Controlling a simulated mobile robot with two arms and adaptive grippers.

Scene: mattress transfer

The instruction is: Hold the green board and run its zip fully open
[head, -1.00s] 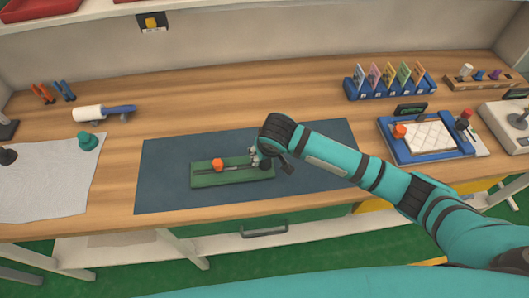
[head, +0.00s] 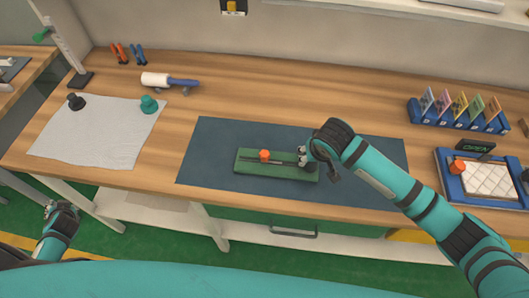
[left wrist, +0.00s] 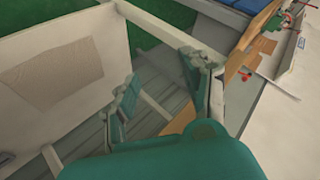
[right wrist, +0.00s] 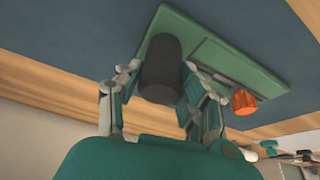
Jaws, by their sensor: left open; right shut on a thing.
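The green board (head: 277,174) lies flat on the dark blue mat. A dark zip line runs along it, with an orange pull (head: 264,156) on it left of the board's middle. My right gripper (head: 307,158) is at the board's right end, shut on a black upright post (right wrist: 162,68) on the board. In the right wrist view its fingers sit either side of the post, and the orange pull (right wrist: 244,101) is to the right. My left gripper (head: 62,210) is open and empty, low at the left, off the table's front edge. The left wrist view (left wrist: 160,92) shows its fingers apart.
The mat (head: 215,150) is bare around the board. A grey cloth (head: 95,135) with a black and a teal knob lies at the left. A white roller (head: 157,80) is behind. A blue card rack (head: 460,118) and a blue tray (head: 450,185) stand at the right.

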